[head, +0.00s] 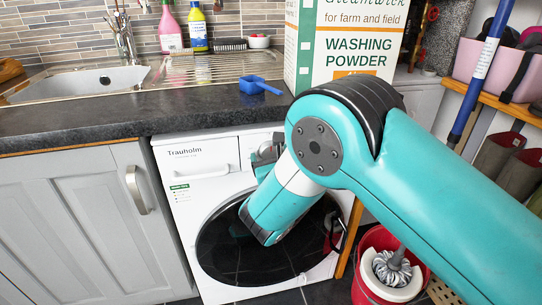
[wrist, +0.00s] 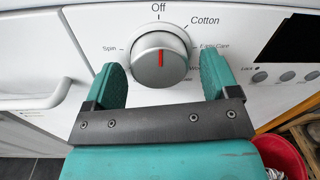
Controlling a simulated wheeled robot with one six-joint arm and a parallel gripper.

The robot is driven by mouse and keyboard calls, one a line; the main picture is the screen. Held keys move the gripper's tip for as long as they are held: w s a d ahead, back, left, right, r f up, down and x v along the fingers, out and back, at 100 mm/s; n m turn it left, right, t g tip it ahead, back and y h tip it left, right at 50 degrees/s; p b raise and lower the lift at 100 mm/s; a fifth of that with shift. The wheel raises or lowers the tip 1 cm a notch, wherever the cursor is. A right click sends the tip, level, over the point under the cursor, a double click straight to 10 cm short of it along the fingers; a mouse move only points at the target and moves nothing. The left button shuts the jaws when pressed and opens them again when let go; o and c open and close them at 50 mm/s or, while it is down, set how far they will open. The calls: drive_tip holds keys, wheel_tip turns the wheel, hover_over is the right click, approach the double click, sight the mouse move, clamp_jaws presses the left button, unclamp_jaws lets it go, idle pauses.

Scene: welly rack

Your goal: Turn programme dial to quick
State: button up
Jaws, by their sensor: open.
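The programme dial (wrist: 153,62), a round silver knob with a red pointer line, is on the white washing machine's front panel (wrist: 90,30). Its red line points straight up, towards "Off". I can read "Spin" on the left, and "Cotton" and "Easy Care" on the right. Lower labels are partly hidden by the knob and my right finger; I cannot read "quick". My gripper (wrist: 162,66) is open, with one teal finger on each side of the dial; contact is unclear.
A dark display (wrist: 292,40) and small buttons are right of the dial. The worktop (head: 100,119) above holds a blue scoop (head: 258,86) and a washing powder box (head: 350,45). A red mop bucket (head: 362,285) stands on the floor at the right.

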drive_tip(key=c, duration=0.9)
